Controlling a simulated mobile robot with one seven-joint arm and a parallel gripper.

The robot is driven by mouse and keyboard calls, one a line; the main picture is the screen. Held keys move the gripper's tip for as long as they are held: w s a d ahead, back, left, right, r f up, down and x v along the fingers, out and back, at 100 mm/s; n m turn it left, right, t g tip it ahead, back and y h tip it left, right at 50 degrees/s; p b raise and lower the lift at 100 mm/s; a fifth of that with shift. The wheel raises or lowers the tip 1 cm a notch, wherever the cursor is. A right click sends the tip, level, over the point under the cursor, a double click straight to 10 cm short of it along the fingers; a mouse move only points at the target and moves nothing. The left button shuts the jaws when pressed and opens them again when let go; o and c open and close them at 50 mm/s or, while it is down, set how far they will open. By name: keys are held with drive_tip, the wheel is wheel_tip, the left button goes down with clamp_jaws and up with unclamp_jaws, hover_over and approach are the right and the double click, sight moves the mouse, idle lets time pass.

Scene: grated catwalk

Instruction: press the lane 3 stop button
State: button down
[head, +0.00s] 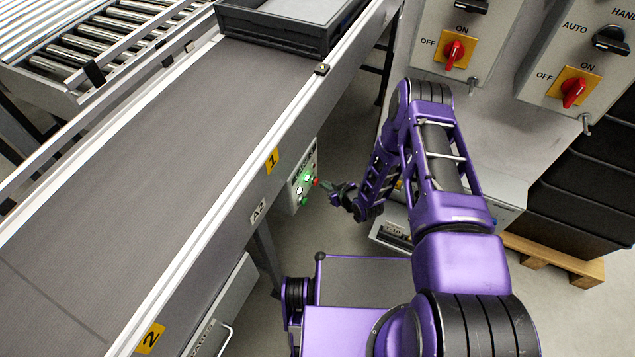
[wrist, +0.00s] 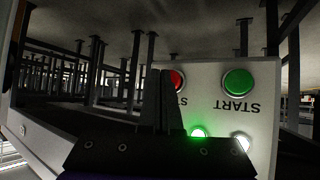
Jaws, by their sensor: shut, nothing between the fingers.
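A pale control box (head: 294,194) is on the near side of the conveyor, below a yellow "1" label. In the wrist view the gripper (wrist: 160,73) points at the box. No lane 3 marking is readable.
A lit green lamp (wrist: 198,132) and a white one (wrist: 241,141) are on the same box. A yellow "2" label (head: 150,339) marks the conveyor (head: 150,160) nearer me. A dark tray (head: 290,28) stands on the belt. Switch boxes (head: 425,50) are at right.

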drive_tip(key=shift+w+a, duration=0.3)
drive_tip(key=shift+a, duration=0.45)
idle(0.7)
drive_tip(key=shift+d, duration=0.1)
drive_tip(key=shift+s+d, duration=0.25)
drive_tip(key=shift+d, duration=0.3)
drive_tip(key=shift+s+d, duration=0.2)
drive_tip(key=shift+d, duration=0.3)
drive_tip(key=shift+d, duration=0.1)
drive_tip(key=shift+s+d, duration=0.3)
drive_tip(key=shift+d, duration=0.45)
drive_tip(key=shift+s+d, duration=0.35)
drive_tip(key=shift+d, duration=0.4)
drive_tip(key=shift+s+d, duration=0.3)
drive_tip(key=shift+d, duration=0.45)
